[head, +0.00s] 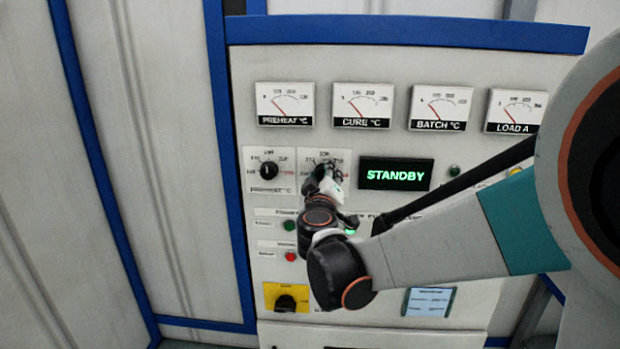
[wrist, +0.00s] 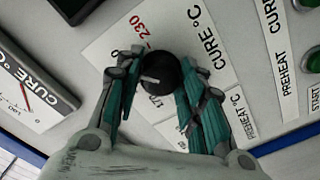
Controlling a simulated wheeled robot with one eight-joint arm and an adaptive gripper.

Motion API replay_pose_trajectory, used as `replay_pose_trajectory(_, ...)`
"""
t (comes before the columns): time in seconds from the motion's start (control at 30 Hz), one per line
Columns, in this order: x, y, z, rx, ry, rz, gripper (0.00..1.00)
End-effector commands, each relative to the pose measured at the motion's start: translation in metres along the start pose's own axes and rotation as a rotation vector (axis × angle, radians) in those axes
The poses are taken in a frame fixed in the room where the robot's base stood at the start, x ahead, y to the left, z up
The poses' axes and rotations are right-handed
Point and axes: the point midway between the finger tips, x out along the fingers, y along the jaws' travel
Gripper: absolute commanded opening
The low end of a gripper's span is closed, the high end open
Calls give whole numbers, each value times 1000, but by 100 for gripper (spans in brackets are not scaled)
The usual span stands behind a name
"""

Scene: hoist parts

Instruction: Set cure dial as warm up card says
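The cure dial's black knob (wrist: 160,72) is in the middle of the wrist view, on a white plate lettered CURE °C. Its white pointer mark points left in that view, toward the scale side, where a red 230 shows; fingers and knob hide some numbers. My gripper (wrist: 162,75) has its two teal-padded fingers on either side of the knob. Whether both pads press on it I cannot tell. In the head view my gripper (head: 328,176) covers most of the cure dial. A pale card (head: 429,302) is low on the panel; its text is too small to read.
The preheat dial (head: 269,170) is close left of the cure dial. A STANDBY display (head: 396,174) is to its right. A green button (head: 289,226), a red button (head: 291,256) and a yellow-plated switch (head: 286,301) are below. Several meters, including the CURE meter (head: 362,104), line the top.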

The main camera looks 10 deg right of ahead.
Motion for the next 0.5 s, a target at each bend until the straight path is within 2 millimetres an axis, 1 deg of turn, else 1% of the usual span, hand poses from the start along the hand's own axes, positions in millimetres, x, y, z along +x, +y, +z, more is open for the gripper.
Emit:
replay_pose_trajectory(0.03, 1, 0, -1, 0, 0, 0, 52)
replay_pose_trajectory(0.07, 1, 0, 0, 0, 0, 0, 54)
replay_pose_trajectory(0.37, 0, 0, 0, 0, 0, -1, 54)
replay_pose_trajectory(0.5, -8, -1, 0, 0, 1, -1, 54)
